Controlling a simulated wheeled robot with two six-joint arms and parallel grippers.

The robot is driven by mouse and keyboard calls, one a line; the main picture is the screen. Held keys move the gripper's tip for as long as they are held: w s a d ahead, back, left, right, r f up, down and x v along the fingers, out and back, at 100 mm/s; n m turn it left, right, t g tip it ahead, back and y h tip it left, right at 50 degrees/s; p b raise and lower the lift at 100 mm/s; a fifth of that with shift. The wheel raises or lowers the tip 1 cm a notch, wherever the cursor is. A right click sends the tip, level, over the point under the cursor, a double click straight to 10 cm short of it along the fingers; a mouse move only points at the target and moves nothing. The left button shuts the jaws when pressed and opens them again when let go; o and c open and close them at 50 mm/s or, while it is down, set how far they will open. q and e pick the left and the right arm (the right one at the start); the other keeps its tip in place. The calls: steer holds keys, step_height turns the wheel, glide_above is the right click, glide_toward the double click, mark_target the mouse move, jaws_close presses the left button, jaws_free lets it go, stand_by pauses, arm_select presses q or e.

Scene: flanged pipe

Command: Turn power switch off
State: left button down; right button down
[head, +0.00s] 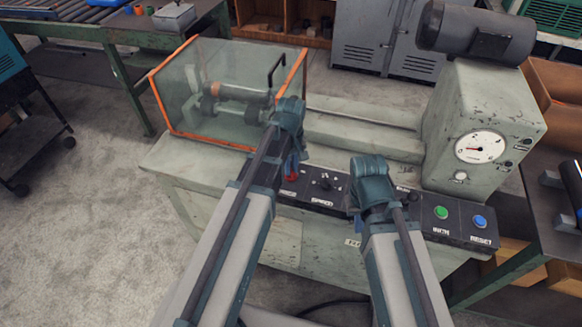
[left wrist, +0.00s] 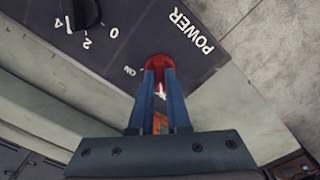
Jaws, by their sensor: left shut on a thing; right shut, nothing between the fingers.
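The red power switch (head: 291,175) sits at the left end of the dark control panel on the front of the grey-green machine. In the left wrist view the red switch (left wrist: 160,64) is next to the "POWER" label, with "ON" printed beside it. My left gripper (left wrist: 160,75) is shut on the switch, its two blue fingers on the red knob. In the head view my left gripper (head: 291,165) is over the switch and partly hides it. My right gripper (head: 355,200) is over the middle of the panel, shut and empty.
The panel also has a black speed knob (head: 324,184), a green button (head: 441,212) and a blue reset button (head: 480,221). A clear guard with orange edges (head: 300,75) stands behind my left gripper. A round gauge (head: 481,147) is at the right.

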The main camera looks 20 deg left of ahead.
stand_by(0.4)
arm_select(q)
steer(key=c, duration=0.9)
jaws_free()
step_height(320, 180, up, 14)
steer(key=p, duration=1.3)
steer(key=shift+p, duration=0.4)
steer(key=shift+f, duration=0.1)
